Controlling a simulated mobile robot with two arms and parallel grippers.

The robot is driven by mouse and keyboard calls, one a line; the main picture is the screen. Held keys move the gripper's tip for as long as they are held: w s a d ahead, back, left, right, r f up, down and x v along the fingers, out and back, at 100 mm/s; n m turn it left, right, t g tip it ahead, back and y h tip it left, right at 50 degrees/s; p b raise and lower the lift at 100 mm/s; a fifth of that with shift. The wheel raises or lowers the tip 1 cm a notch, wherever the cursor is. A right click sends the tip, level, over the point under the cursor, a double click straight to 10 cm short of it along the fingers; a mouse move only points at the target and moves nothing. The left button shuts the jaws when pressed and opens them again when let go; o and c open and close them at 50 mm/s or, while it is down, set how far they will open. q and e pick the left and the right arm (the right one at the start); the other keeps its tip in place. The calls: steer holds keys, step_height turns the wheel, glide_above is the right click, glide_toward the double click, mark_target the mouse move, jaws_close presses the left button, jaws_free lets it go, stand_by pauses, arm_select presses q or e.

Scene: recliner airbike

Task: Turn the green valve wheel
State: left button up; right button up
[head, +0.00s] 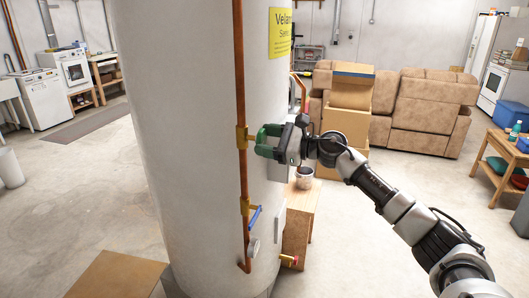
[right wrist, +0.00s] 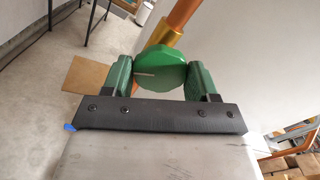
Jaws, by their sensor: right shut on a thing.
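The green valve wheel (right wrist: 162,72) shows in the right wrist view, on a copper pipe with a brass fitting (right wrist: 168,42). My right gripper (right wrist: 160,66) has one green-padded finger on each side of the wheel and is shut on it. In the head view my right gripper (head: 264,142) reaches in from the right to the copper pipe (head: 240,80) on the big white tank (head: 185,120). There the fingers largely hide the wheel, so its turn angle cannot be told. My left gripper is not in view.
A wooden cabinet (head: 300,225) and cardboard boxes (head: 346,122) stand behind my right arm. A brown recliner sofa (head: 430,110) is at the back. The floor at left is mostly clear.

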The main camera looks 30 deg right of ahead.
steer(key=shift+f+n, duration=0.2)
steer(key=shift+n, duration=0.2)
steer(key=shift+r, duration=0.2)
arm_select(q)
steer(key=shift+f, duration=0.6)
arm_select(e)
steer(key=n+b, duration=0.1)
steer(key=b, duration=0.1)
steer(key=n+b, duration=0.2)
steer(key=b, duration=0.1)
steer(key=shift+f+b, duration=0.3)
steer(key=shift+b, duration=0.05)
steer(key=shift+r, duration=0.1)
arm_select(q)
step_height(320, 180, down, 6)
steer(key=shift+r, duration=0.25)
arm_select(e)
steer(key=shift+r, duration=0.15)
